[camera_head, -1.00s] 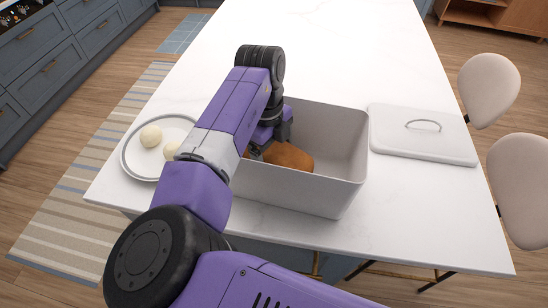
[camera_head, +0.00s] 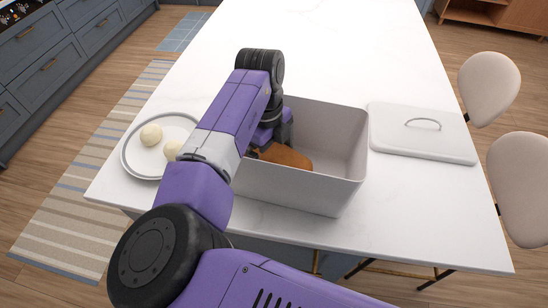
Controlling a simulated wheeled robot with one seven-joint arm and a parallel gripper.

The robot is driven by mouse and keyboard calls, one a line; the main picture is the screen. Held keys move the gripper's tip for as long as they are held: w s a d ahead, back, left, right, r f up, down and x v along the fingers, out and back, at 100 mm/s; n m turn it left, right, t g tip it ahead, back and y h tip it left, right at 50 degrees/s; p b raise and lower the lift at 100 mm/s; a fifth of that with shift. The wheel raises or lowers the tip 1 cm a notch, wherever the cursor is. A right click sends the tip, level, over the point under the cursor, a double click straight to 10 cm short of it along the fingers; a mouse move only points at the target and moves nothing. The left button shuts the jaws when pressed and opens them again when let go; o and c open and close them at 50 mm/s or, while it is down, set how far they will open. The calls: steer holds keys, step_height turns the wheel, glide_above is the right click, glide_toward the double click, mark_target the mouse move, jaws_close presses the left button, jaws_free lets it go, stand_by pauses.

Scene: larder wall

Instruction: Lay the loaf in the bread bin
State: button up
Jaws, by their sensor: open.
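The brown loaf (camera_head: 290,158) lies inside the open grey-white bread bin (camera_head: 340,190), towards its left part. The near wall of the bin hides the lower part of the loaf, so its contact with the floor does not show. My gripper (camera_head: 256,152) is down in the bin at the left end of the loaf. It is open, but my arm and the bin wall hide most of its fingers, and I cannot see whether they touch the loaf.
The bin's lid (camera_head: 425,133), with a metal handle, lies flat on the white counter (camera_head: 400,220) to the right. A round tray (camera_head: 137,168) with pale round items stands to the left. The far counter is clear. Two stools (camera_head: 490,88) stand at the right edge.

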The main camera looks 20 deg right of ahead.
steer(key=r, duration=0.3)
steer(key=r+b, duration=0.1)
steer(key=r, duration=0.3)
steer(key=w+r+b, duration=0.1)
steer(key=r, duration=0.3)
steer(key=shift+a, duration=0.3)
steer(key=shift+w, duration=0.15)
